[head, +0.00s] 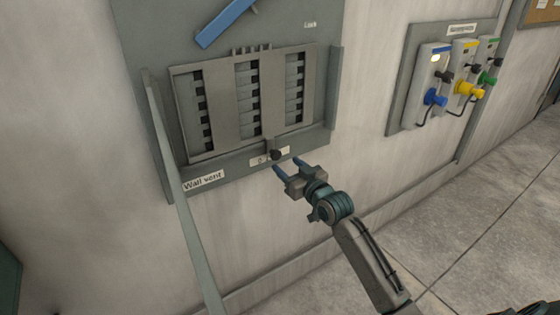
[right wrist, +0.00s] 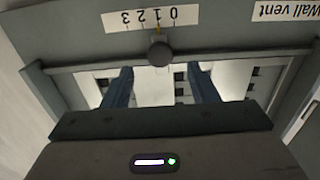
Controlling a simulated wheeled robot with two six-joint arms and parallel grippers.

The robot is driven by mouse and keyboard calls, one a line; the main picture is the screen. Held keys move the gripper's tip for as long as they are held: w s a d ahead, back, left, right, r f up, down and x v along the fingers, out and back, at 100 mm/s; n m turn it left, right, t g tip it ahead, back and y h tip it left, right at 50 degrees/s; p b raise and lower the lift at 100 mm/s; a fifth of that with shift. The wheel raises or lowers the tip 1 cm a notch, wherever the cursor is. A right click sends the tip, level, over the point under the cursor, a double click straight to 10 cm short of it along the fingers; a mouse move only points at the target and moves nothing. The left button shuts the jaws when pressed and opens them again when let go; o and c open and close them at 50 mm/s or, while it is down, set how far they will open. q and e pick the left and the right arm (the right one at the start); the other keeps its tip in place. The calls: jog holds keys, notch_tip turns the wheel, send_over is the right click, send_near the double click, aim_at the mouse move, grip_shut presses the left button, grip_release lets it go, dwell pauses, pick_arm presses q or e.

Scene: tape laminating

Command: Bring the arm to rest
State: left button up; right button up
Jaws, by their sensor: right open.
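My right gripper (head: 287,168) is open, its two blue fingers pointing at the lower part of the wall vent panel. In the right wrist view the open fingers (right wrist: 160,88) have nothing between them but the panel behind. The wall vent (head: 220,120) is a grey panel with slotted columns. Its dark knob (head: 275,155) sits just beyond the fingertips, apart from them as far as I can tell. In the right wrist view the knob (right wrist: 159,53) is below a numbered scale (right wrist: 140,19), with a yellow pointer near 1. My left gripper is not in view.
A blue lever (head: 225,22) is at the panel's top. A grey board (head: 408,75) with blue, yellow and green connectors hangs to the right. A pale bar (head: 180,200) slants down the panel's left side. The floor (head: 500,230) at right is clear.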

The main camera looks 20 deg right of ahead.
jog(key=shift+s+d, duration=0.1)
jog(key=shift+s, duration=0.85)
jog(key=s+d+f+m+g+h, duration=0.1)
jog(key=s+d+f+g+h, duration=0.2)
jog(key=f, duration=1.5)
jog(key=s+d+f+m+g, duration=0.1)
jog(key=s+f+g, duration=0.3)
jog(key=f, duration=1.3)
jog(key=s+f+g, duration=0.2)
jog(key=s+f, duration=0.7)
jog(key=f, duration=0.2)
jog(key=s+a+f+g, duration=0.2)
jog(key=s+f+g, duration=0.2)
jog(key=s+f, duration=1.35)
jog(key=s+a+f+g, duration=0.1)
jog(key=s+f, duration=0.1)
jog(key=s, duration=0.9)
jog(key=s+a+f+g, duration=0.2)
jog(key=s+f, duration=0.1)
jog(key=s, duration=0.9)
jog(key=shift+s+a+f+n+g, duration=0.2)
jog(key=shift+a+n+g, duration=0.1)
jog(key=shift+n, duration=0.1)
